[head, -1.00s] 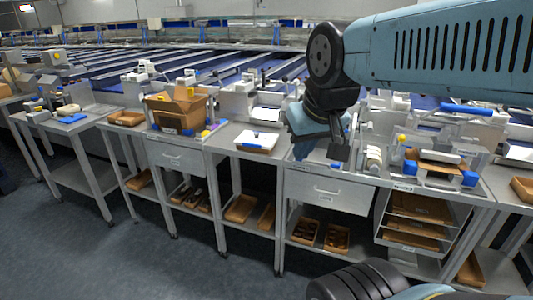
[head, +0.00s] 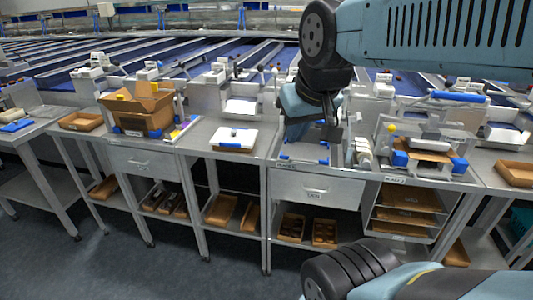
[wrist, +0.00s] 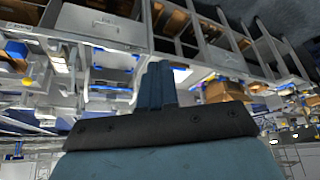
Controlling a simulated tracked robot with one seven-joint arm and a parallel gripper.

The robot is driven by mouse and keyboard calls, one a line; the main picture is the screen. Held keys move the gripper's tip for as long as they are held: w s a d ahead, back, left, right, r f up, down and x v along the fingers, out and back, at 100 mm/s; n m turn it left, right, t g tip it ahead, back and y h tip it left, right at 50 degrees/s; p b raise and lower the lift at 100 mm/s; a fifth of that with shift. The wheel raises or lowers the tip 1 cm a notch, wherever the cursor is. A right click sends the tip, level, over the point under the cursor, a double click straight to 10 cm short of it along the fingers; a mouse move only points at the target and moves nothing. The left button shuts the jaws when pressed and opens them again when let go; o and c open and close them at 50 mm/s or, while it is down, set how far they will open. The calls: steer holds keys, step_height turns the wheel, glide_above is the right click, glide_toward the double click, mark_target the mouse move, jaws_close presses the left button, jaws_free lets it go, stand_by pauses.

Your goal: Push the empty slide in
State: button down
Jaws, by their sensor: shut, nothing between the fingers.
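An open-fronted rack (head: 372,208) stands under the right part of the bench in the head view. Brown trays (head: 405,216) lie on its upper slides. A light grey slide edge (head: 402,238) shows at its bottom with no tray clearly on it. I cannot tell how far it stands out. My gripper (head: 333,146) hangs over the bench, left of the rack and above it, touching nothing I can make out. In the wrist view its fingers (wrist: 157,82) are together and empty.
A closed drawer (head: 315,188) sits left of the rack, with brown trays (head: 308,229) on a shelf below. A cardboard box (head: 138,112) and a white board (head: 234,138) stand on the benches. Bench legs frame the shelves. The floor (head: 190,270) in front is clear.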

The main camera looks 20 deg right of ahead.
steer(key=w+a+r+m+t+y, duration=0.1)
steer(key=w+a+m+t+y, duration=0.15)
steer(key=w, duration=0.45)
steer(key=w+a+r+m+t+y, duration=0.1)
steer(key=w+a, duration=0.3)
steer(key=w, duration=0.3)
steer(key=w+f+m+t+h, duration=0.2)
steer(key=w+m, duration=0.5)
steer(key=w, duration=0.5)
steer(key=w+d+f+m+g+h, duration=0.3)
steer(key=w+d+f+m+h, duration=0.25)
steer(key=f+m, duration=0.3)
steer(key=s+d+f+m+g+h, duration=0.25)
steer(key=s+f+m+g, duration=0.3)
steer(key=f, duration=0.55)
steer(key=shift+n+h, duration=0.25)
steer(key=shift+n, duration=0.2)
steer(key=shift+w+d+r+x, duration=0.25)
steer(key=shift+w+x, duration=0.1)
steer(key=shift+x, duration=1.6)
steer(key=shift+w+d+r+x, duration=0.15)
steer(key=shift+w+x, duration=0.25)
steer(key=shift+x, duration=1.55)
steer(key=shift+w+d+r+x, duration=0.15)
steer(key=shift+w+r+x, duration=0.2)
steer(key=shift+x, duration=1.6)
